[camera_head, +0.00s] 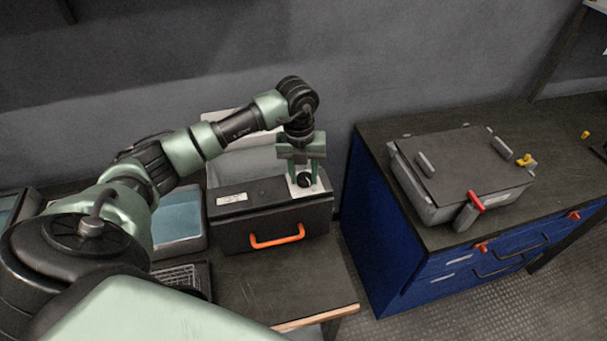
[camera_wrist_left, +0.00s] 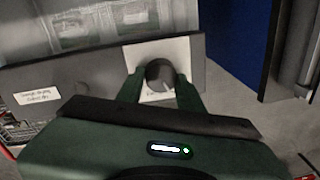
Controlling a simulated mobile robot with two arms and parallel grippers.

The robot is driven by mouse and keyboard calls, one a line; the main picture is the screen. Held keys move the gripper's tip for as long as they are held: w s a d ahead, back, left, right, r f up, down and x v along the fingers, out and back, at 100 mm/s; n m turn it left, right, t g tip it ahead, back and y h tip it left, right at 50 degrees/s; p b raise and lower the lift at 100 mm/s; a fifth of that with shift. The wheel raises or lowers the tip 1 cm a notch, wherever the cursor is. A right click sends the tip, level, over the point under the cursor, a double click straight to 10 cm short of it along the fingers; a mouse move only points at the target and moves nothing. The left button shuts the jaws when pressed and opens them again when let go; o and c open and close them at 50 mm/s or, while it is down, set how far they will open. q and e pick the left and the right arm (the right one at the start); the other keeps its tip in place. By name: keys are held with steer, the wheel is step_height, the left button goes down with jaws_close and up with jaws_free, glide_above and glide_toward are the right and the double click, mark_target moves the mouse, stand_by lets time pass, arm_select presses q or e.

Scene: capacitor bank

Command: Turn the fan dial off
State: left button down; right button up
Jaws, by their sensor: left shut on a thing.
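The fan dial (camera_head: 304,180) is a round black knob on a white plate, on the sloped top of a dark box (camera_head: 230,233) with an orange handle. My left gripper (camera_head: 306,178) points down at it with green fingers on either side, shut on the knob. In the left wrist view the dial (camera_wrist_left: 159,74) sits between the two fingertips (camera_wrist_left: 160,88), with the white plate (camera_wrist_left: 178,52) around it. Part of the knob is hidden by the fingers. My right gripper is not in view.
An orange handle (camera_head: 277,237) sticks out from the box front. A blue cabinet (camera_head: 385,235) stands to the right, with a grey case (camera_head: 460,165) and a red-handled part (camera_head: 470,211) on top. A blue-lined tray (camera_head: 178,216) lies left of the box.

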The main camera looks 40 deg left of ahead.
mark_target(302, 177)
arm_select(q)
steer(key=shift+w+r+n, duration=0.1)
steer(key=shift+n, duration=0.5)
steer(key=c, duration=0.9)
jaws_free()
steer(key=r, duration=0.2)
steer(key=r+b, duration=0.1)
steer(key=r, duration=0.2)
steer(key=r+b, duration=0.1)
steer(key=r, duration=0.1)
steer(key=shift+a+r, duration=0.25)
steer(key=shift+r, duration=0.1)
